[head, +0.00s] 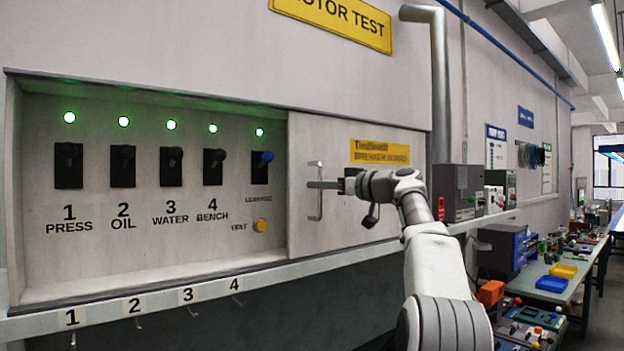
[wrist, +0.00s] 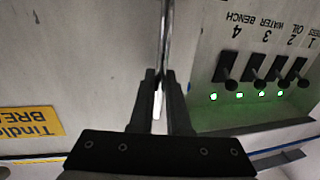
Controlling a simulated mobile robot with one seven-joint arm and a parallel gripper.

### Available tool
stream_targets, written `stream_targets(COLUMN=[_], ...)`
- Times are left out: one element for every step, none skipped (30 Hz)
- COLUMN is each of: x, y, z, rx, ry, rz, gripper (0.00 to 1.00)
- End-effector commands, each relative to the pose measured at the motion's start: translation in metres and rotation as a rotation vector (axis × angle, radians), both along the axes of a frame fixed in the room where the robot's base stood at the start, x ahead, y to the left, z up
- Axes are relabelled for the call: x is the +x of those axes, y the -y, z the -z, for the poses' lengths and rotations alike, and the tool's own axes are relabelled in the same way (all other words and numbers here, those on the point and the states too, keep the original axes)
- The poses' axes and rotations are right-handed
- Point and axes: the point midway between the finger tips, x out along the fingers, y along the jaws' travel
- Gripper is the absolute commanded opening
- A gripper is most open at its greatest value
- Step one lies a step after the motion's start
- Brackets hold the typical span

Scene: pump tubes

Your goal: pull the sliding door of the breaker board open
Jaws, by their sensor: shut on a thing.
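The sliding door (head: 345,225) of the breaker board (head: 140,235) is a pale panel with a yellow label. It stands at the right end of the board, and the left part with the breakers is uncovered. Its upright metal bar handle (head: 314,208) is near the door's left edge. My gripper (head: 318,184) is shut on the handle, reaching in from the right. In the wrist view the handle (wrist: 165,35) runs between the two dark fingers (wrist: 161,78), and the door (wrist: 75,60) fills the left side.
Several black breakers (head: 123,165) sit under lit green lamps, with a blue-tipped one nearest the door and a yellow test button (head: 261,225) below it. Small hooks hang under the ledge (head: 190,295). A cluttered workbench (head: 560,270) stands to the right.

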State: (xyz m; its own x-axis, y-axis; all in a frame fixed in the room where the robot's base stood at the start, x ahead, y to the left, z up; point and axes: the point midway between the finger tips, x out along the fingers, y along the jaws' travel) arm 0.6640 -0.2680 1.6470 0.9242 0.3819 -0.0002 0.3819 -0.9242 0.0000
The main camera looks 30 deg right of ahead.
Motion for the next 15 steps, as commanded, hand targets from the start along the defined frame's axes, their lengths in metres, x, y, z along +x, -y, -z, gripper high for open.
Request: stream_targets(x=[0.0000,0.0001,0.0001,0.0001,0.0001,0.0001,0.0001,0.0001,0.0001,0.0001,0.0001,0.0001,0.0001,0.0001,0.0002], y=[0.0008,0.0009,0.0012,0.0012,0.0012,0.0010,0.0009,0.0009,0.0009,0.0008,0.0008,0.0008,0.0007,0.0008,0.0007], z=[-0.0017,-0.0015,-0.0013,-0.0011,-0.0011,-0.0010,-0.0010,-0.0010,-0.0010,-0.0010,-0.0010,-0.0011,-0.0010,-0.0010,-0.0009], rx=[0.000,0.000,0.000,0.000,0.000,0.000,0.000,0.000,0.000,0.000,0.000,0.000,0.000,0.001,0.001], ry=[0.002,0.002,0.002,0.002,0.002,0.002,0.002,0.002,0.002,0.002,0.002,0.002,0.002,0.002,0.002], rz=[0.000,0.000,0.000,0.000,0.000,0.000,0.000,0.000,0.000,0.000,0.000,0.000,-0.001,-0.001,-0.001], gripper=[0.00,0.00,0.00,0.00,0.00,0.00,0.00,0.00,0.00,0.00,0.00,0.20,0.26,0.31,0.38])
